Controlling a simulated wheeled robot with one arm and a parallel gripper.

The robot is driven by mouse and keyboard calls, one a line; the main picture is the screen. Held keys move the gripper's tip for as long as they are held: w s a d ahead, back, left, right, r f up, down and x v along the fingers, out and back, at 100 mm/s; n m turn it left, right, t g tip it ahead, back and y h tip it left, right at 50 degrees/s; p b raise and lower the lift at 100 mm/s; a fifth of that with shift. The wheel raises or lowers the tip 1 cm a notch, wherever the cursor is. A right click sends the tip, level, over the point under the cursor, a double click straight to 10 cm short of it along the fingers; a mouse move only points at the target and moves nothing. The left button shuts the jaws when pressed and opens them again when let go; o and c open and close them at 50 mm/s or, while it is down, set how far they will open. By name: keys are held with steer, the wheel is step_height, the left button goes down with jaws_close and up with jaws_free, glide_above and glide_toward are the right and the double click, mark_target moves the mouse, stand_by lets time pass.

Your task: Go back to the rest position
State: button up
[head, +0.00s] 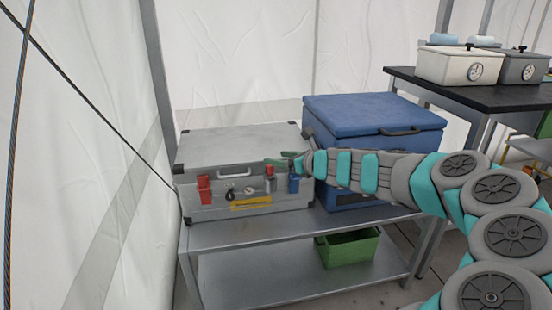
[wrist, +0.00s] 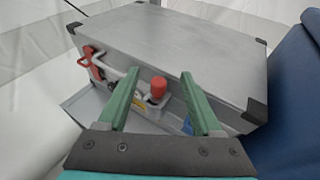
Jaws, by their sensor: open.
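My gripper (wrist: 162,108) is open in the wrist view, its two green fingers apart, with a red knob (wrist: 158,87) on the case front seen between them. In the head view my gripper (head: 280,162) is at the front of a grey metal case (head: 240,147), near its right end. The case also shows in the wrist view (wrist: 180,45). I cannot tell whether a finger touches the case. My arm reaches in from the right, in front of the blue cooler.
The case and a blue cooler box (head: 370,112) stand on a metal shelf table (head: 240,236). A green bin (head: 348,249) is on the lower shelf. A black table (head: 490,95) with a white box (head: 455,66) and a grey box (head: 523,70) stands at right. White tent walls enclose the left and back.

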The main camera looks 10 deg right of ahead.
stand_by(0.3)
steer(key=s+a+r+n+g+y, duration=0.3)
steer(key=s+a+r+n, duration=0.1)
steer(key=s+a+n, duration=0.6)
steer(key=s+a+f+n+g+h, duration=0.1)
steer(key=s+a+f+n+g, duration=0.15)
steer(key=s+a+n, duration=0.35)
steer(key=s+a+f+n+g, duration=0.1)
steer(key=s+a+n+g, duration=0.15)
steer(key=s, duration=0.55)
steer(key=s+d+f+n+g+h, duration=0.2)
steer(key=s+d, duration=0.3)
steer(key=s, duration=0.4)
steer(key=s+d+f+n+g+h, duration=0.2)
steer(key=s+d+f+n+h, duration=0.2)
steer(key=s, duration=0.5)
steer(key=s+d+f+n+g+h, duration=0.2)
steer(key=s+d+f+n+h, duration=0.1)
steer(key=s+d, duration=0.4)
steer(key=shift+s+d+f+n, duration=0.15)
steer(key=shift+s+f+n, duration=0.55)
steer(key=shift+s+n, duration=0.4)
steer(key=shift+w, duration=0.2)
